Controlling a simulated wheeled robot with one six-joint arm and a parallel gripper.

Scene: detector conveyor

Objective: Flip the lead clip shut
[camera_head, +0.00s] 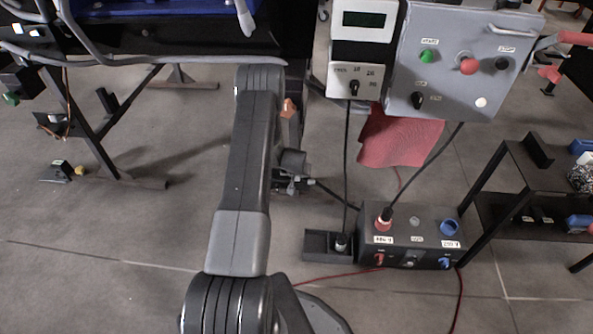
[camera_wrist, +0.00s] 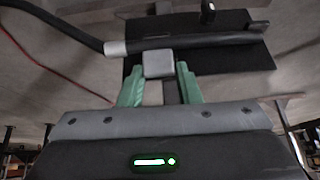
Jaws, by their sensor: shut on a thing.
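My gripper shows in the wrist view (camera_wrist: 160,85) with two green fingers shut on a small grey block (camera_wrist: 158,63). A dark bar with a silver collar and a thick black lead (camera_wrist: 62,32) lies just beyond the block, in front of a black plate (camera_wrist: 240,57). I cannot tell for sure whether the grey block is the lead clip. In the head view my gripper (camera_head: 292,184) is small and partly hidden beside my arm, left of the dark socket box (camera_head: 410,240). A thin black line runs from it toward that box.
A grey control panel (camera_head: 453,95) and a display unit (camera_head: 362,50) hang above the box, with leads running down. A small black tray (camera_head: 316,250) holds a plug. A dark shelf (camera_head: 540,180) stands at right, black framework (camera_head: 98,140) at left. Floor between is mostly clear.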

